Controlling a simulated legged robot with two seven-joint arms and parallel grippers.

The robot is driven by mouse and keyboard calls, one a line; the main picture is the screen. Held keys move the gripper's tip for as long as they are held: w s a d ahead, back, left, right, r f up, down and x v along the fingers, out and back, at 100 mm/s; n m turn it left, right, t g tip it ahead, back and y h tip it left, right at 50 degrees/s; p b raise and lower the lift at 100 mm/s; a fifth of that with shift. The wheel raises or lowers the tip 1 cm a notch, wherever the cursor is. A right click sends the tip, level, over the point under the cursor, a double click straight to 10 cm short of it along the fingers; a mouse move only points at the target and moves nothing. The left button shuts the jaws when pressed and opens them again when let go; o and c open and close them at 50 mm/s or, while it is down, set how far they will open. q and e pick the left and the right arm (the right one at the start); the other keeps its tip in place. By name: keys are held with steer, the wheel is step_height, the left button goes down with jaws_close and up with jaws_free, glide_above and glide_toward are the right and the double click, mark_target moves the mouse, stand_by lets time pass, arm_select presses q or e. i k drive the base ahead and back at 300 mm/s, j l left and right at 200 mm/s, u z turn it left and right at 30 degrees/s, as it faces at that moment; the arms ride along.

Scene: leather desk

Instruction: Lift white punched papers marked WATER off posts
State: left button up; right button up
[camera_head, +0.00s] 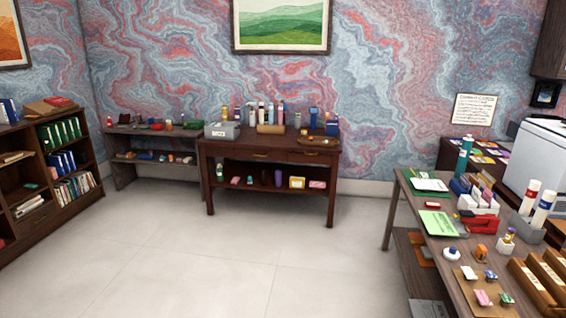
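Neither of my grippers is in view. No paper marked WATER can be made out at this distance. White paper (430,185) lies on a green board at the far end of the right-hand desk (452,262). A light green sheet (438,225) lies nearer on the same desk. I cannot tell whether either is punched or sits on posts.
The right desk also holds a red stapler-like object (481,222), white rolls (529,197) and wooden trays (530,285). A dark wooden desk (268,150) with several items stands at the back wall. A bookshelf (45,170) is at left. The middle floor (230,250) is clear.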

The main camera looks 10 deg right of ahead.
mark_target(423, 184)
steer(key=i+l+z, duration=0.2)
steer(key=i+z, duration=0.2)
steer(key=i, duration=0.75)
steer(key=i+j+z, duration=0.15)
steer(key=i+z, duration=0.25)
steer(key=i, duration=0.7)
steer(key=i+z, duration=0.45)
steer(key=i+j+z, duration=0.25)
steer(key=i+z, duration=0.2)
steer(key=i+j+z, duration=0.7)
steer(key=z, duration=0.15)
steer(key=i+j+z, duration=0.35)
steer(key=j, duration=0.2)
steer(key=j+z, duration=0.2)
steer(key=i+j, duration=0.05)
steer(key=j, duration=0.05)
